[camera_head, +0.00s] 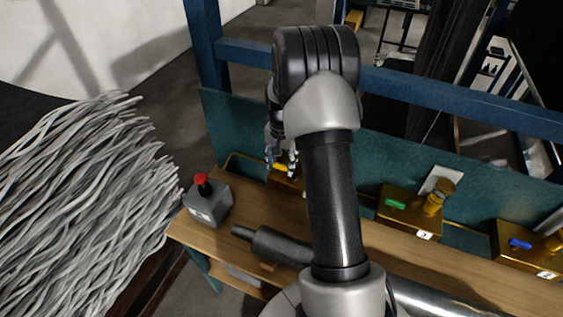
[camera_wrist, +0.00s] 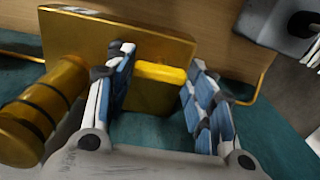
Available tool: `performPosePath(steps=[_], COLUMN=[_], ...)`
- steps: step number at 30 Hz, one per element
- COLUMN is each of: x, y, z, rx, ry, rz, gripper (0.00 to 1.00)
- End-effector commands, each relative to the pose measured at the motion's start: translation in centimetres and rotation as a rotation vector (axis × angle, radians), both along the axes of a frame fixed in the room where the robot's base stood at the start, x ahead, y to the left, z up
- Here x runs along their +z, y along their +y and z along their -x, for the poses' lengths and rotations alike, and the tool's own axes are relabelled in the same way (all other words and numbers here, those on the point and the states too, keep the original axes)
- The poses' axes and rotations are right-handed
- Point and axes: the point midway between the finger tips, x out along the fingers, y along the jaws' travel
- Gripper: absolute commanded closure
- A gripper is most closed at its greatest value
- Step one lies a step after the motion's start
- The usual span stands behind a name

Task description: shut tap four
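A brass tap block (camera_wrist: 85,35) with a yellow lever handle (camera_wrist: 160,73) fills the upper part of the wrist view. My gripper (camera_wrist: 161,62) is open, with one finger at each end of the yellow handle; I cannot tell whether either finger touches it. In the head view my gripper (camera_head: 281,158) is over the same yellow handle (camera_head: 281,167), and my arm hides part of that tap. A green-handled tap (camera_head: 397,204) and a blue-handled tap (camera_head: 521,243) stand to the right. Their number labels are too small to read, and no label shows on the yellow-handled tap.
A grey box with a red button (camera_head: 203,183) stands on the wooden bench (camera_head: 260,212), left of the tap. A teal panel (camera_head: 232,128) and blue rail (camera_head: 440,95) run behind. Grey strands (camera_head: 90,200) are piled at left. A brass cylinder (camera_wrist: 40,110) lies beside my fingers.

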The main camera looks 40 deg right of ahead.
Motion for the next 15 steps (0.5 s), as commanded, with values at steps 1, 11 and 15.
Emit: performPosePath(steps=[1, 11, 15], x=[0.02, -0.01, -0.01], y=[-0.01, 0.0, 0.01], z=[-0.02, 0.0, 0.01], rx=[0.0, 0.001, 0.001], ry=[0.0, 0.0, 0.0], rz=[0.0, 0.0, 0.0], gripper=[0.45, 0.32, 0.32])
